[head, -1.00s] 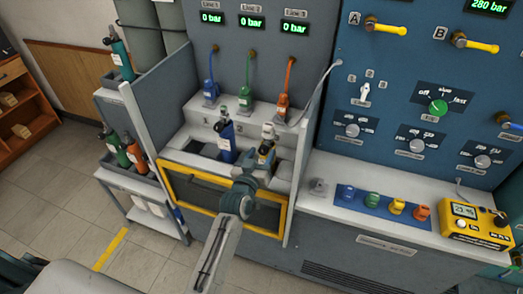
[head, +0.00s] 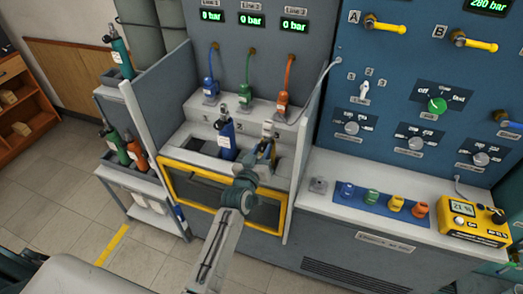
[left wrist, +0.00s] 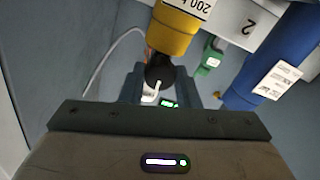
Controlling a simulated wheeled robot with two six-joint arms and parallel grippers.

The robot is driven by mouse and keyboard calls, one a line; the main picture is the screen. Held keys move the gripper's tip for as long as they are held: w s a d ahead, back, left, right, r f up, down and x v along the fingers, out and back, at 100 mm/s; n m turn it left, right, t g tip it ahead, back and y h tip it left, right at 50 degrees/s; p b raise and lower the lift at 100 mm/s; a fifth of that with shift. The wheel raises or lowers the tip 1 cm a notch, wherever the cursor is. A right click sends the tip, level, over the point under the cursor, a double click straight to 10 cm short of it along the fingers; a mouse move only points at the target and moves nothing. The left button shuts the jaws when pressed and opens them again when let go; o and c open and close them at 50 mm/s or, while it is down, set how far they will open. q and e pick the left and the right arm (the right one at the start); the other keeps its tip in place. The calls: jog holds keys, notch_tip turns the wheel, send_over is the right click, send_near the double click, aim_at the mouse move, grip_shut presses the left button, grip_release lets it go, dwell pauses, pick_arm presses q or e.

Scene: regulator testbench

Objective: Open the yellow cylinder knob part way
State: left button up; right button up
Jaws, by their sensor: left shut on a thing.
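The yellow cylinder (left wrist: 175,28) shows at the top of the left wrist view, with a white label reading "200". Its dark round knob (left wrist: 160,72) sits between the fingers of my left gripper (left wrist: 158,88), which is shut on it. A pale mark shows on the knob. In the head view my left gripper (head: 266,153) is at the right bay of the bench, and the gripper and arm hide most of the yellow cylinder there. My right gripper is in neither current view.
A blue cylinder (head: 226,138) stands upright just left of my gripper. Blue, green and orange line connectors (head: 283,100) hang behind. A yellow-framed guard (head: 225,203) is in front, below. A yellow meter (head: 474,219) and coloured caps (head: 396,205) are on the right counter.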

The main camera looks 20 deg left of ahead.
pick_arm(q)
jog(key=n+p, duration=0.1)
jog(key=n, duration=0.1)
jog(key=shift+n, duration=0.4)
jog(key=shift+n+p, duration=0.6)
jog(key=shift+n, duration=0.8)
jog(key=o, duration=1)
jog(key=shift+s+a+b, duration=0.2)
jog(key=shift+s+b, duration=1.4)
jog(key=shift+s, duration=3.8)
